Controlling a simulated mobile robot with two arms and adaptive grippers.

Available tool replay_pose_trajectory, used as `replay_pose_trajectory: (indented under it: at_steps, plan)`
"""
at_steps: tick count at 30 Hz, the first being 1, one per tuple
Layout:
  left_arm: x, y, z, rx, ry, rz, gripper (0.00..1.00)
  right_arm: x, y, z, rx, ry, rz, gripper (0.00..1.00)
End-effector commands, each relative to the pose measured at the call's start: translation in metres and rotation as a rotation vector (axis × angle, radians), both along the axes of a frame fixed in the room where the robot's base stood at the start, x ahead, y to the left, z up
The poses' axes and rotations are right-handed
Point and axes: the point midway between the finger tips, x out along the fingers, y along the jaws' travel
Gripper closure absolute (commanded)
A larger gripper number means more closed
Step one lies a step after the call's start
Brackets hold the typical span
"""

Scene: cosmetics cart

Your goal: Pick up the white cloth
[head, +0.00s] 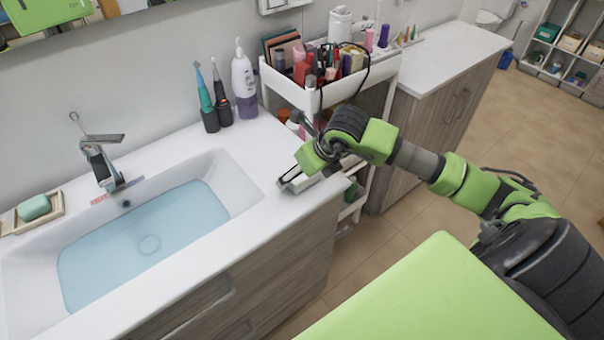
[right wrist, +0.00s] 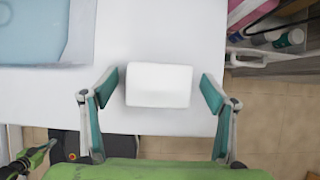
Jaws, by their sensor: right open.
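The white cloth (right wrist: 158,86) looks like a folded, rounded block. It lies on the white counter (right wrist: 110,25) near its front edge, in the middle of the right wrist view. My right gripper (head: 296,178) is over the counter's right front corner in the head view, largely hiding the cloth there. In the right wrist view its two fingers are spread wide, one on each side of the cloth, with a gap on both sides. A green and dark part at the lower left of that view may belong to my left arm; its jaws are not clear.
The sink (head: 232,190) with blue water is left of my right gripper. Two electric toothbrushes (head: 207,110) and a pump bottle (head: 243,80) stand behind it on the counter. A crowded white cart (head: 330,95) stands close to the right, beside my right arm.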

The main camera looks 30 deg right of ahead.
Motion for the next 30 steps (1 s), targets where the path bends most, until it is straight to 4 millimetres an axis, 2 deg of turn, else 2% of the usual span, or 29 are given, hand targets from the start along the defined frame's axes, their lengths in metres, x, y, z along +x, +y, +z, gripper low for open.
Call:
replay_pose_trajectory:
  at_steps: [1,2,3,6,20,23,26,30]
  plan:
    - [-0.002,0.000,0.000,0.001,0.003,0.000,1.00,0.000,0.000,0.000,0.000,0.000,0.000,0.21]
    - [-0.002,0.000,0.000,0.001,0.003,0.000,1.00,0.000,0.000,0.000,0.000,0.000,0.000,0.27]
    - [-0.003,0.000,0.000,0.001,0.004,0.000,1.00,0.000,0.000,0.000,0.000,0.000,0.000,0.37]
    - [-0.003,0.000,0.000,0.000,0.004,0.000,1.00,0.000,0.000,0.000,0.000,0.000,0.000,0.60]
    - [-0.002,0.000,-0.005,0.001,0.003,0.000,1.00,0.000,-0.001,0.006,-0.001,-0.002,0.000,0.60]
    - [-0.001,0.000,-0.012,0.000,0.002,0.000,1.00,0.001,-0.001,0.016,-0.002,-0.005,0.000,0.60]
    - [0.000,0.000,-0.021,0.000,0.001,0.000,1.00,0.000,0.002,0.035,0.000,-0.009,0.002,0.60]
    - [0.001,0.000,-0.028,0.000,-0.001,0.000,1.00,-0.021,0.023,0.068,-0.001,-0.012,0.006,0.60]
